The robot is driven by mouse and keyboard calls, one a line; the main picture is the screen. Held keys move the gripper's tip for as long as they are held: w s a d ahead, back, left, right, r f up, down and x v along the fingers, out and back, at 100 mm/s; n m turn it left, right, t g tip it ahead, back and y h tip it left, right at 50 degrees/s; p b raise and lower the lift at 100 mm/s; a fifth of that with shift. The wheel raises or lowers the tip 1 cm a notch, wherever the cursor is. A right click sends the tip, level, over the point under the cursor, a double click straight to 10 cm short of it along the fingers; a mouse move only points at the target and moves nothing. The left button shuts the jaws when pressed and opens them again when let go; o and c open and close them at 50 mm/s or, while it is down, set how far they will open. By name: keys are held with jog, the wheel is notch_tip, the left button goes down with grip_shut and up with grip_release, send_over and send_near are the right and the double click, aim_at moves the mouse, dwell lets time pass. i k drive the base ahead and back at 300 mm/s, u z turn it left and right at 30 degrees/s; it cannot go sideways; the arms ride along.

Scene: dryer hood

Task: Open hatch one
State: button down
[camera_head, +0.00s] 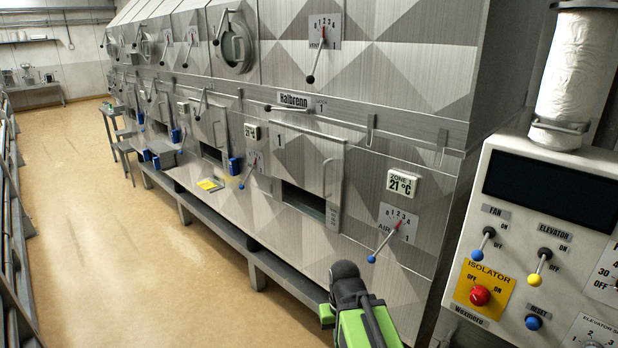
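I cannot tell whether the panel stands slightly ajar. My arm, black and green, rises from the bottom edge. Its dark rounded end, my gripper (346,272), is below and right of the hatch and appears apart from the handle. Its fingers cannot be made out, and nothing held is visible.
A blue-knobbed AIR lever (391,240) and a zone display (402,184) are right of the hatch. A control panel (550,240) stands at right. A grey ledge (255,240) runs below the dryer. The tan floor (130,250) at left is clear.

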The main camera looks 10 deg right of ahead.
aim_at(314, 161)
jog(key=u, duration=0.15)
jog(key=i, duration=0.9)
jog(key=z, duration=0.1)
jog(key=k, duration=1.15)
jog(key=u, duration=0.65)
jog(key=i, duration=1.45)
jog(key=u, duration=0.1)
